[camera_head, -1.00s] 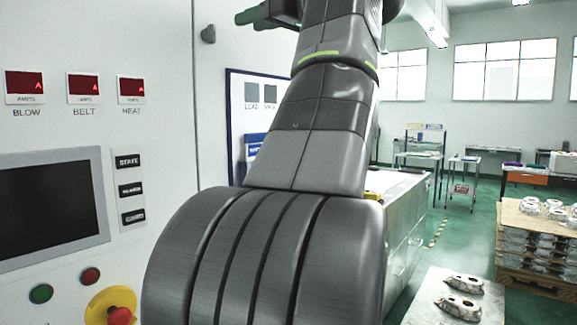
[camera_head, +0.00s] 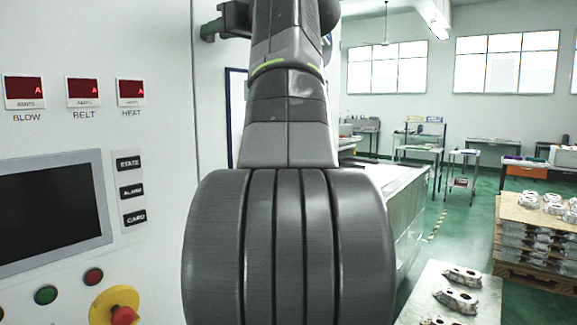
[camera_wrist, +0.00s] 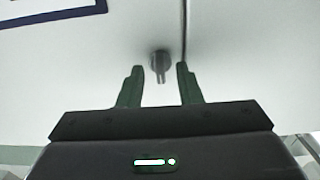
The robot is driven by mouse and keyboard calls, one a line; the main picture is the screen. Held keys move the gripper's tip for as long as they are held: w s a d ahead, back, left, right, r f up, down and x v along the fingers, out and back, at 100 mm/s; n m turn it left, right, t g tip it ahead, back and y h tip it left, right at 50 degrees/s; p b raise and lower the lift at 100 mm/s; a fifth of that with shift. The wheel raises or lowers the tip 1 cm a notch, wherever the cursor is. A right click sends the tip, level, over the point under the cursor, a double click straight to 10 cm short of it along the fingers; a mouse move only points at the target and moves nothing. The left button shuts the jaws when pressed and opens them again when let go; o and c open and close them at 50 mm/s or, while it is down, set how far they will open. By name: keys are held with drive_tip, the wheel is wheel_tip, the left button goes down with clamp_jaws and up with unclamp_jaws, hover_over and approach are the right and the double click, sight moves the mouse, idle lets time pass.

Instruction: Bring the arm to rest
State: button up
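My arm (camera_head: 287,140) stands up large in the middle of the head view, in front of the white machine. Its upper end runs out of the top of the picture, so the head view does not clearly show the fingers. In the wrist view my gripper (camera_wrist: 158,85) has its two dark green fingers apart, with nothing held between them. Behind the gap a small grey metal knob (camera_wrist: 160,62) sits on a white panel. I cannot tell how far the fingertips are from it.
The white machine panel (camera_head: 150,60) fills the left, with a dark screen (camera_head: 50,208) and a yellow-and-red stop button (camera_head: 118,312). At right, castings lie on a light table (camera_head: 440,290) and on a stacked pallet (camera_head: 535,222). Green floor (camera_head: 455,240) lies open between.

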drive_tip(key=shift+w+a, duration=0.15)
idle(0.3)
drive_tip(key=shift+b+v, duration=1.3)
drive_tip(key=shift+v, duration=5.35)
drive_tip(key=w+a+m+p, duration=0.5)
drive_tip(key=w+a+m, duration=0.3)
drive_tip(key=a, duration=0.3)
drive_tip(key=shift+w+m, duration=0.15)
drive_tip(key=shift+m, duration=0.65)
drive_tip(key=shift+f, duration=0.15)
